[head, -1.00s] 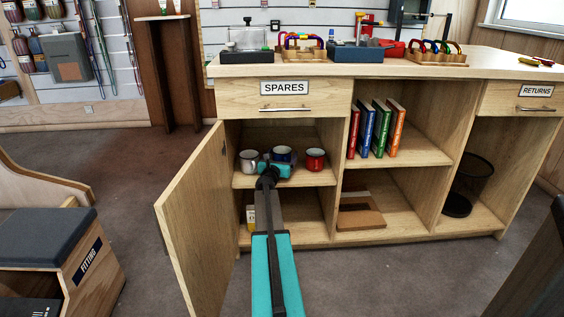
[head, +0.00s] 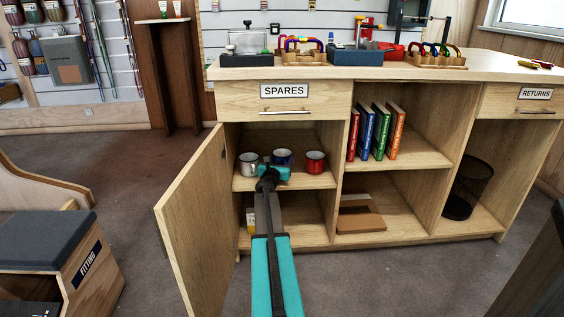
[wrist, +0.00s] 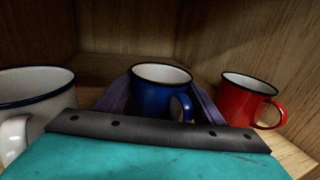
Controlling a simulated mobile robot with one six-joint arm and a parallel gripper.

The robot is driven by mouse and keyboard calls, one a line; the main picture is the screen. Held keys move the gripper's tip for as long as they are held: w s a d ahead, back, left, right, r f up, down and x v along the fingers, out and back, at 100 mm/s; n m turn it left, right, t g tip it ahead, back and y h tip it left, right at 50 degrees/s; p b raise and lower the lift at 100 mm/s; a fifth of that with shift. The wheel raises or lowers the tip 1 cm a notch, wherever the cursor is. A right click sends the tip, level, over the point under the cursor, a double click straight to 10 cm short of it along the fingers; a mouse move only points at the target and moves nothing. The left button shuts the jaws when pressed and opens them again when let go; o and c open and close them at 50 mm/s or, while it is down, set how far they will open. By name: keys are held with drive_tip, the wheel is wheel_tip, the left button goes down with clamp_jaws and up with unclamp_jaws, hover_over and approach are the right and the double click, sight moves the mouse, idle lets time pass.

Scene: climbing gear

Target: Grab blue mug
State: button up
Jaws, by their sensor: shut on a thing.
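The blue mug (head: 283,155) stands upright on the upper shelf of the open cabinet, between a white mug and a red mug. In the wrist view the blue mug (wrist: 152,97) has its handle towards the right. My gripper (head: 272,168) reaches into the compartment from the front. In the wrist view its two purple fingers (wrist: 158,98) lie one on each side of the blue mug, shut on it. The teal gripper body hides the mug's lower part.
The white mug (head: 249,165) is close on the left and the red mug (head: 315,162) on the right. The open cabinet door (head: 197,222) stands left of my arm. The compartment's divider (head: 342,170) is to the right. A small yellow-and-white box (head: 250,218) is on the shelf below.

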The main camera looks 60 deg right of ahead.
drive_tip(key=shift+r, duration=0.2)
drive_tip(key=shift+r+p, duration=0.75)
drive_tip(key=shift+r, duration=0.2)
drive_tip(key=shift+r+p, duration=0.55)
drive_tip(key=shift+r, duration=0.35)
drive_tip(key=p+v, duration=0.3)
drive_tip(key=v, duration=1.3)
drive_tip(key=shift+s+r, duration=0.3)
drive_tip(key=shift+r, duration=0.2)
